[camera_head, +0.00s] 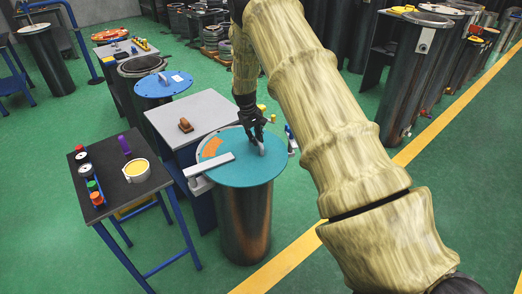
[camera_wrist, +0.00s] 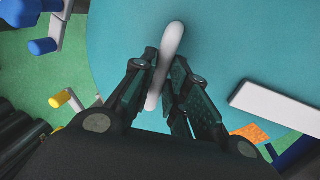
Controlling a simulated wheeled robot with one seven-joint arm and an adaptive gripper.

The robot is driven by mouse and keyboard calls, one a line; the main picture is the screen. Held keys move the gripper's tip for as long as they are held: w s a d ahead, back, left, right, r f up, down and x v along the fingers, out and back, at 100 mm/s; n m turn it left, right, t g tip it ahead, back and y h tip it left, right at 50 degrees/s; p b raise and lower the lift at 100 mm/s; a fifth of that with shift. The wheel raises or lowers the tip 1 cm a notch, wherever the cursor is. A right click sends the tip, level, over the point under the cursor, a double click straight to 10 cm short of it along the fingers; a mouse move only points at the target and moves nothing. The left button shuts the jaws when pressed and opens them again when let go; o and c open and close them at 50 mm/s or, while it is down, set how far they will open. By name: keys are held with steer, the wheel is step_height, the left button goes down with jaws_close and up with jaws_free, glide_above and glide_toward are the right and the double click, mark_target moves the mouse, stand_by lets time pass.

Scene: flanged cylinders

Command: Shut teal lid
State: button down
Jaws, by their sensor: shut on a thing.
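The teal lid (camera_head: 240,170) is a round disc lying flat over the top of a dark metal cylinder (camera_head: 245,215). A light grey handle (camera_head: 261,147) stands up from the lid on its right side. My gripper (camera_head: 258,140) reaches down from above and is shut on this handle. In the wrist view the fingers (camera_wrist: 164,88) press on both sides of the pale handle (camera_wrist: 168,52), over the teal surface (camera_wrist: 225,40).
A grey-topped bench (camera_head: 190,112) with a brown block (camera_head: 185,125) stands behind the lid. A dark table (camera_head: 98,170) with a yellow-filled pot (camera_head: 137,169) stands at left. A blue-lidded cylinder (camera_head: 163,84) is farther back. Green floor is clear at front left.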

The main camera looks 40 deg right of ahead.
steer(key=shift+n, duration=0.8)
steer(key=w, duration=0.4)
steer(key=shift+w+b, duration=0.2)
steer(key=shift+b, duration=0.2)
steer(key=c, duration=1.4)
jaws_free()
steer(key=shift+d, duration=0.1)
steer(key=shift+r, duration=0.1)
steer(key=r, duration=0.4)
steer(key=a+r, duration=0.1)
steer(key=r, duration=0.2)
steer(key=a+r, duration=0.1)
steer(key=r, duration=0.3)
steer(key=shift+s+a+r, duration=0.15)
steer(key=shift+a+r, duration=0.05)
steer(key=shift+r, duration=0.1)
steer(key=shift+f, duration=0.15)
